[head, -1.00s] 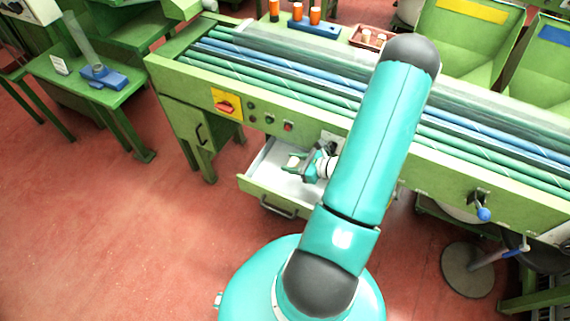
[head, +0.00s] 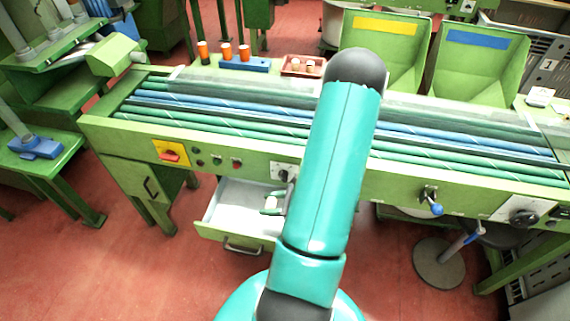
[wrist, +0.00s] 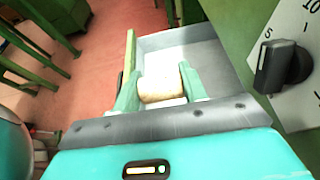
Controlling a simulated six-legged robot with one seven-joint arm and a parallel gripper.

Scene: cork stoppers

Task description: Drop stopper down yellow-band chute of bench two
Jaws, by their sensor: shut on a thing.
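In the wrist view my gripper (wrist: 160,92) is shut on a tan cork stopper (wrist: 162,84), held crosswise between the two green fingers. In the head view my gripper (head: 272,204) is small and partly hidden behind my arm, over the open drawer (head: 226,203). The yellow-band chute (head: 374,62) is a green, open-topped bin at the far side of the roller bench, with a yellow band (head: 385,25) on its back wall. My upper arm stands in front of its lower left part. No number for this bench is legible.
A blue-band chute (head: 474,72) stands right of the yellow one. The roller bench (head: 240,118) lies between me and both chutes. On it are a blue block (head: 245,65) with orange-topped pieces and a brown tray (head: 302,66). A dial (wrist: 284,66) is close right of my gripper.

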